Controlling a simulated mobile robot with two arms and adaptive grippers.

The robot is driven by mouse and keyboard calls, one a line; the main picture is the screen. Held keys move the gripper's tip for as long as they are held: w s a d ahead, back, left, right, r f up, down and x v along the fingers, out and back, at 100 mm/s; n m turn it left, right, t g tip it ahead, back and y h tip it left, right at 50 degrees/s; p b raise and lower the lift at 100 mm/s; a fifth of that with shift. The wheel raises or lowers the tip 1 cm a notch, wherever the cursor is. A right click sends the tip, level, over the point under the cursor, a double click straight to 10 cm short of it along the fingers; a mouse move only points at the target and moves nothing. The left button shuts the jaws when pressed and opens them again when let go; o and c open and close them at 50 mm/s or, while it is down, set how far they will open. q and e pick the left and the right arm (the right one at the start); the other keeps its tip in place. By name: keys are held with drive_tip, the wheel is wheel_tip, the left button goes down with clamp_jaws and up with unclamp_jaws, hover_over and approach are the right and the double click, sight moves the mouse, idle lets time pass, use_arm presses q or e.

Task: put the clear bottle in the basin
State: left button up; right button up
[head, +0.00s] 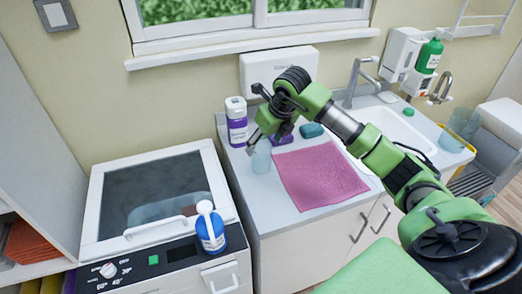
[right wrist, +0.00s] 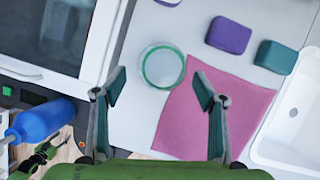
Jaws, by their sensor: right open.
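The clear bottle (head: 261,160) stands on the pale counter, left of the pink cloth. In the right wrist view the bottle (right wrist: 162,66) is a round, see-through shape with a greenish rim. My right gripper (head: 262,138) is at the top of it in the head view. In the wrist view my right gripper (right wrist: 160,90) is open and empty, its fingers spread wider than the bottle, which appears just beyond them. The white basin (head: 398,130) is set into the counter at the right; its edge shows in the wrist view (right wrist: 292,112).
A pink cloth (head: 318,178) lies between bottle and basin. A purple-labelled white tub (head: 237,122), a purple block (right wrist: 229,35) and a teal block (right wrist: 276,56) stand nearby. A blue bottle (head: 210,232) is on the appliance at left.

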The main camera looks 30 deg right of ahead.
drive_tip(key=shift+w+a+f, duration=0.1)
drive_tip(key=shift+f, duration=0.35)
drive_tip(key=p+x, duration=0.1)
drive_tip(key=x, duration=0.1)
drive_tip(key=p+x, duration=0.1)
drive_tip(key=x, duration=0.1)
drive_tip(key=shift+w+d+f+p, duration=0.15)
drive_tip(key=shift+d+f+p, duration=0.05)
drive_tip(key=shift+f+p, duration=0.1)
drive_tip(key=shift+f, duration=0.15)
drive_tip(key=c, duration=1.3)
use_arm(q)
drive_tip(key=r, duration=0.1)
drive_tip(key=a+r, duration=0.1)
drive_tip(key=shift+s+r, duration=0.15)
drive_tip(key=shift+r, duration=0.15)
use_arm(e)
drive_tip(key=shift+c, duration=0.2)
